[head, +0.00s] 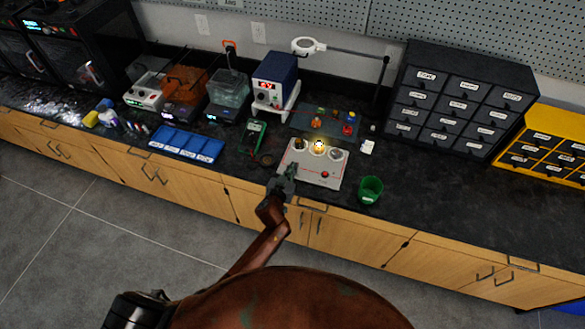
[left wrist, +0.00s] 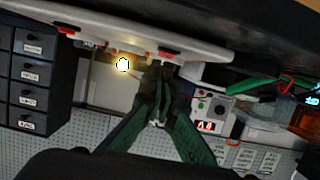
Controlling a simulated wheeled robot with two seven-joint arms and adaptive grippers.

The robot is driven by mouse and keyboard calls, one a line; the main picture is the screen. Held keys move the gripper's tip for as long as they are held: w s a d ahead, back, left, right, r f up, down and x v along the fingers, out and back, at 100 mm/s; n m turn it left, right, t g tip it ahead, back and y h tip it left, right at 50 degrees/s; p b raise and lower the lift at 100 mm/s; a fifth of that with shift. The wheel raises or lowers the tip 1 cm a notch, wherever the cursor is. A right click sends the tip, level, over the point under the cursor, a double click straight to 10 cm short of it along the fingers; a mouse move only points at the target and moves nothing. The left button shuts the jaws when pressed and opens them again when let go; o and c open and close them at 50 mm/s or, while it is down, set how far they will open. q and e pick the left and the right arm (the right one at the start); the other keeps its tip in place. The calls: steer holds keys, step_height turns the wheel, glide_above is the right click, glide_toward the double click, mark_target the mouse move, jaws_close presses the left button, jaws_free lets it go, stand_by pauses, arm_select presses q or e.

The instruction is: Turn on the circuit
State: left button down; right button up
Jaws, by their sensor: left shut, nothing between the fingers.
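A pale circuit board (head: 309,179) lies on the dark counter near its front edge. A bulb (head: 319,146) glows yellow at the middle of its back part, between two round parts. A red button (head: 325,174) is at its front right. My left gripper (head: 289,172) is shut and empty at the board's front left corner, hiding that part; I cannot tell whether it touches. In the left wrist view, its green fingers (left wrist: 158,85) are together near the board's edge (left wrist: 205,42), with the lit bulb (left wrist: 123,65) beyond. My right gripper does not show.
A green cup (head: 370,189) stands right of the board. A multimeter (head: 254,137) and a blue tray (head: 187,144) lie left. Behind are a blue power supply (head: 274,80) and a magnifier lamp (head: 308,46). A black drawer cabinet (head: 450,99) stands right. The right front counter is clear.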

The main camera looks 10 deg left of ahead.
arm_select(q)
steer(key=r+p, duration=0.3)
steer(key=r, duration=0.1)
steer(key=shift+s+r+p, duration=0.15)
steer(key=shift+s+p, duration=0.05)
steer(key=shift+p, duration=0.2)
steer(key=s, duration=1)
steer(key=shift+a+r, duration=0.4)
steer(key=shift+a, duration=0.05)
